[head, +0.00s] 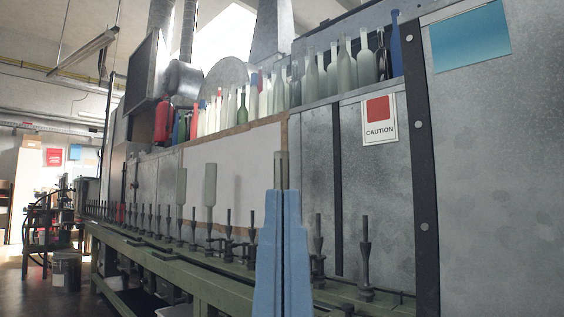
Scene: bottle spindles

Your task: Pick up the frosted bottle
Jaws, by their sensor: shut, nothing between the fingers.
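Two pale frosted bottles stand on spindles left of my gripper: a nearer one (210,187) with a wide body above a narrow lower part, and a slimmer one (181,187) farther left. My gripper (282,188) has long blue fingers, pointing up from the bottom middle, shut with nothing held. It is apart from both bottles in the picture. A narrow grey-green piece shows at the top of the fingers; I cannot tell whether it is the fingertips or something behind. The fingers hide part of the spindle row.
A green rail (188,277) carries a row of dark spindles (366,255), several of them bare. Many bottles (343,70) stand on a high ledge of the grey machine wall behind. A caution sign (379,118) hangs on the wall. Open floor lies at lower left.

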